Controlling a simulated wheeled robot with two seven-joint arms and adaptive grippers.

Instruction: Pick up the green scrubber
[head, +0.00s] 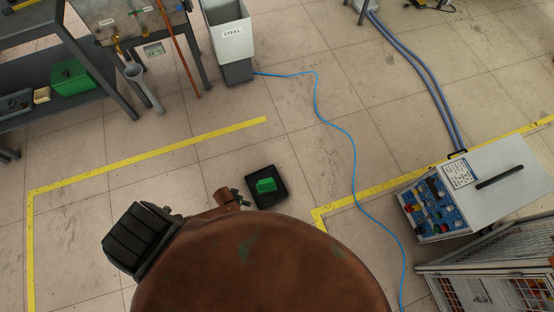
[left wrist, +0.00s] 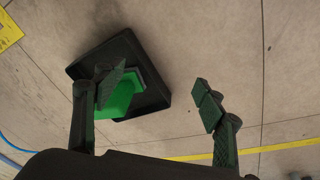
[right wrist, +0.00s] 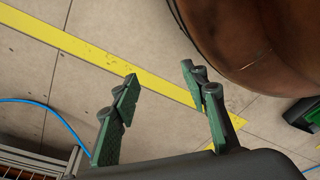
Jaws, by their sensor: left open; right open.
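The green scrubber (head: 266,185) lies in a small black tray (head: 268,201) on the floor, near the middle of the head view. In the left wrist view the scrubber (left wrist: 122,98) is partly hidden behind one finger of my left gripper (left wrist: 160,93). That gripper is open with nothing between its fingers; its other finger is over bare floor to the right of the tray (left wrist: 155,97). My right gripper (right wrist: 165,95) is open and empty over a yellow floor line.
A large rusty brown rounded surface (head: 260,270) fills the bottom of the head view, close to the tray. A blue cable (head: 353,165) runs along the floor to the right. A grey-white machine (head: 480,190) stands at right, and a STEEL bin (head: 229,45) at the top.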

